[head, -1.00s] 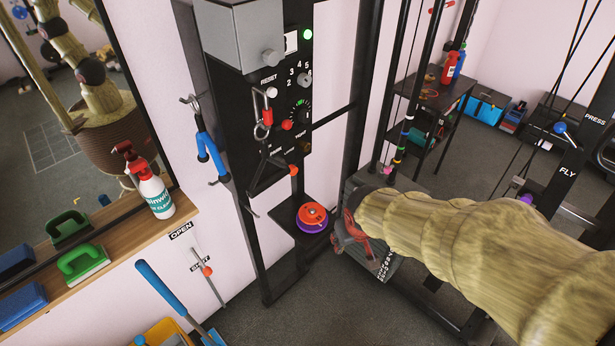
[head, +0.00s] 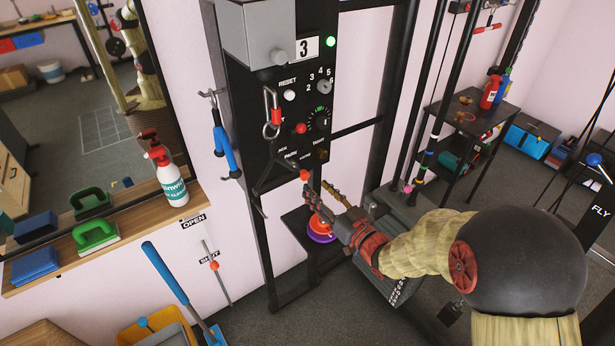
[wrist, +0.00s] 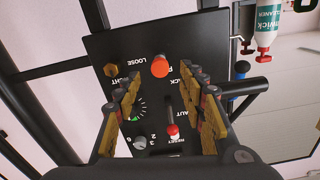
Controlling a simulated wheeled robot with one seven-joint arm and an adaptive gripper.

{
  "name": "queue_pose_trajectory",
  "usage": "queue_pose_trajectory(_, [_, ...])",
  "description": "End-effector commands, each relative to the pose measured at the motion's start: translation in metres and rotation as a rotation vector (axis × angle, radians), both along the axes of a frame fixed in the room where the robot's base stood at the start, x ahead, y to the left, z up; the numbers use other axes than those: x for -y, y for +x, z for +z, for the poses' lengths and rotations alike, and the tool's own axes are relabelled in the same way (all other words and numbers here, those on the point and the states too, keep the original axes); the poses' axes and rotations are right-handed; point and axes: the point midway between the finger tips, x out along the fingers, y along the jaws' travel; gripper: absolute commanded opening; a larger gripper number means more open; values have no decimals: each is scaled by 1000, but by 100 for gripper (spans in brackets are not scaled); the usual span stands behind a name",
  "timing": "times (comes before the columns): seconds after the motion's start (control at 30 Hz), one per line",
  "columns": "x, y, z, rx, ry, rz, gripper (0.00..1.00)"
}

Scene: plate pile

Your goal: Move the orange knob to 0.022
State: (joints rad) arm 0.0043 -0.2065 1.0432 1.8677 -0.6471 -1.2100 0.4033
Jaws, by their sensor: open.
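An orange knob (head: 304,175) stands out from the lower part of the black control panel, at the end of a dark lever. In the wrist view the orange knob (wrist: 160,67) faces me, near the lettering LOOSE. My gripper (head: 318,188) is open, its fingers pointing at the panel just right of and below the knob. In the wrist view the fingers of my gripper (wrist: 161,80) are on either side of the knob's line, with nothing seen between them touching it. A second orange knob (head: 214,265) sits on the OPEN/SHUT rod on the wall.
Orange and purple plates (head: 322,226) lie on a low shelf under my gripper. A black upright (head: 397,80) stands to the right.

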Motion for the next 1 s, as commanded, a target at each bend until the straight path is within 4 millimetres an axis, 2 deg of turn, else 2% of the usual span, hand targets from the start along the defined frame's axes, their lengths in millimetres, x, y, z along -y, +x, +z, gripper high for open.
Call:
queue_pose_trajectory(0.17, [-10,12,0,-2,13,4,41])
queue_pose_trajectory(0.53, [-38,56,0,-3,11,0,41])
queue_pose_trajectory(0.93, [-43,64,1,-3,11,-1,41])
queue_pose_trajectory(1.0, [-43,64,1,-3,11,-1,38])
